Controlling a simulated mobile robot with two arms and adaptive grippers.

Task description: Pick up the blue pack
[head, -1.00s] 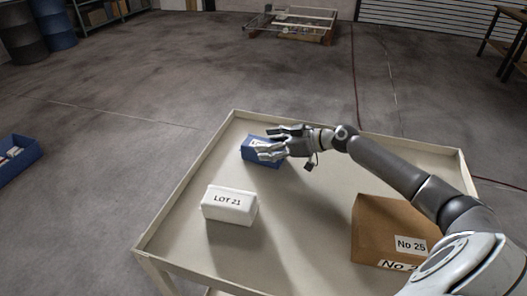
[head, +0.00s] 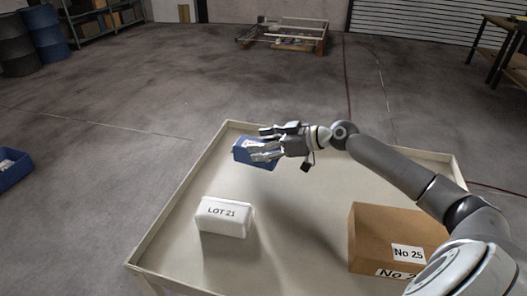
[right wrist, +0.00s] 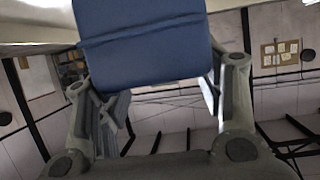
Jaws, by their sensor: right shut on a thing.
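The blue pack (head: 241,152) is near the far left corner of the tray-like table in the head view. My right gripper (head: 262,143) reaches it from the right and is shut on it. The pack appears slightly raised above the table top. In the right wrist view the blue pack (right wrist: 140,40) fills the top middle, between the two fingers of my right gripper (right wrist: 158,95). Part of the pack is hidden behind the fingers in the head view. My left gripper is not in view.
The cream table (head: 290,235) has a raised rim. A white box marked LOT 21 (head: 222,222) stands at its front left. A brown box marked No 25 (head: 375,235) stands at the right under my arm. A blue bin (head: 14,170) is on the floor at the left.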

